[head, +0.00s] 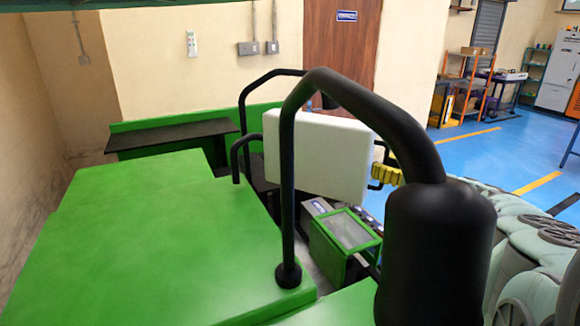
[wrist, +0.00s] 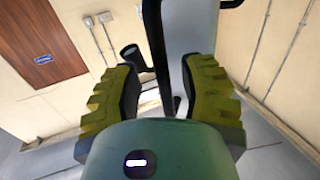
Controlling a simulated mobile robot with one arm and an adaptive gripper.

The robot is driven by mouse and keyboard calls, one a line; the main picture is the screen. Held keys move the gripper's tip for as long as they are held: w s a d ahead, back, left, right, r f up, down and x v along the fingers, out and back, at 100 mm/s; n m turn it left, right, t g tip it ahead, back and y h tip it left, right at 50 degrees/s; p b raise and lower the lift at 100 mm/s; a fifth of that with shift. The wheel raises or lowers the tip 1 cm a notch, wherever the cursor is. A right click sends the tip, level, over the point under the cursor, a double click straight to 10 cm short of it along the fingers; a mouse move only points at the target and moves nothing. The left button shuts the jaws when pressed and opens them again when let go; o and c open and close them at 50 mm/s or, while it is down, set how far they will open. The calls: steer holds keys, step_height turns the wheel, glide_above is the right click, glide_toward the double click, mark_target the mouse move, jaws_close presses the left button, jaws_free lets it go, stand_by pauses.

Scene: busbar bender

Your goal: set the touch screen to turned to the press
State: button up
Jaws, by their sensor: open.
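The touch screen (head: 315,150) shows in the head view as a pale grey-white box hung on a black bent tube arm (head: 285,150). Its broad blank side faces the head camera; no display shows. A small black handle sticks out at its right edge, beside my gripper (head: 387,174), of which only a yellow finger part shows there. In the wrist view my gripper (wrist: 160,75) has its two yellow-green ridged fingers apart. A pale grey panel (wrist: 190,28), likely the screen's housing, and black tubing lie beyond and between them. Contact with the handle cannot be told.
The green machine body (head: 150,245) fills the lower left. A green-framed box (head: 345,232) stands below the screen. A thick black post (head: 435,250) and tube stand in front at the right. Blue floor (head: 470,160) is open farther back.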

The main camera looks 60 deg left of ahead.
steer(key=w+d, duration=0.2)
steer(key=d, duration=1)
steer(key=shift+d, duration=0.1)
stand_by(0.4)
